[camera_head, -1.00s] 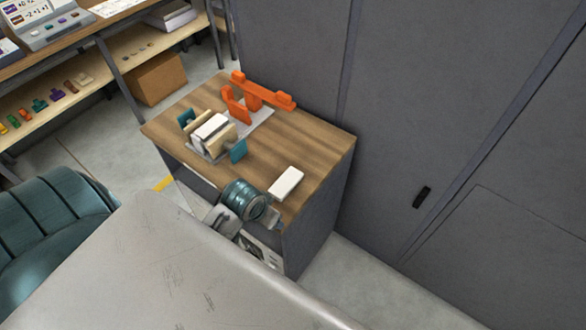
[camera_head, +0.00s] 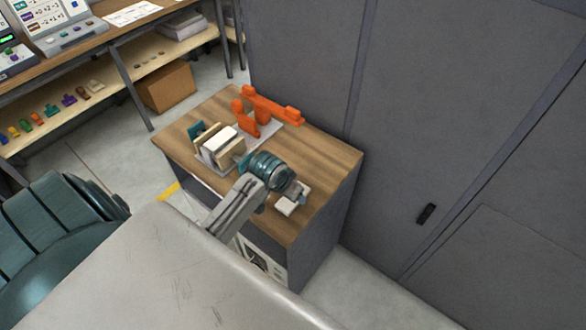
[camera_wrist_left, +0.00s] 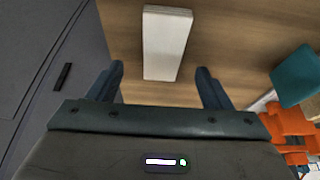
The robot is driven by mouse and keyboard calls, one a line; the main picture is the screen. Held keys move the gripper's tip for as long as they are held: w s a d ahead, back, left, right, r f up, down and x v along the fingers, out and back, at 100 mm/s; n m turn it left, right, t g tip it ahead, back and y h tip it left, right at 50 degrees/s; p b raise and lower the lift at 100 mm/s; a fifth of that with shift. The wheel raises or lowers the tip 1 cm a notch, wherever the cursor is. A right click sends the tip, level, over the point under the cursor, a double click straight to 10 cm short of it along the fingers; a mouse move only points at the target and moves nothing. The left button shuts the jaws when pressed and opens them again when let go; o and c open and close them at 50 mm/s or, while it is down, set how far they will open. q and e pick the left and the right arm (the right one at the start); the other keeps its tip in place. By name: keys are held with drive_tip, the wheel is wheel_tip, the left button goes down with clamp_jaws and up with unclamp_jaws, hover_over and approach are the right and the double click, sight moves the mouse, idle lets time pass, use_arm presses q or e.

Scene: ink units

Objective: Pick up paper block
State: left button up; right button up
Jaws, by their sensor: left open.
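The white paper block (camera_head: 288,207) lies on the wooden top of the small cabinet, near its front right edge. My left gripper (camera_head: 294,197) is above it in the head view and hides part of it. In the left wrist view the paper block (camera_wrist_left: 165,43) lies ahead of the left gripper (camera_wrist_left: 160,88), lined up between its two spread fingers. The fingers are apart and empty, with bare wood showing on both sides of the block. My right gripper is not in view.
On the cabinet top (camera_head: 325,160), a holder with a white block (camera_head: 219,139) between boards stands left of my arm. An orange fixture (camera_head: 268,107) stands behind it. Tall grey cabinet doors (camera_head: 440,130) rise close on the right. Shelves (camera_head: 125,55) stand at the back left.

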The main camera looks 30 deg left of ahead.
use_arm(q)
drive_tip(key=shift+w+f+p, duration=0.15)
drive_tip(key=shift+f+p, duration=0.15)
drive_tip(key=shift+p, duration=0.05)
drive_tip(key=p+x, duration=0.1)
drive_tip(key=x, duration=0.2)
drive_tip(key=shift+a+f, duration=0.1)
drive_tip(key=shift+a, duration=0.05)
drive_tip(key=shift+w+f+p, duration=0.2)
drive_tip(key=shift+f+p, duration=0.1)
drive_tip(key=shift+f, duration=0.25)
drive_tip(key=c, duration=1.1)
drive_tip(key=shift+r, duration=0.2)
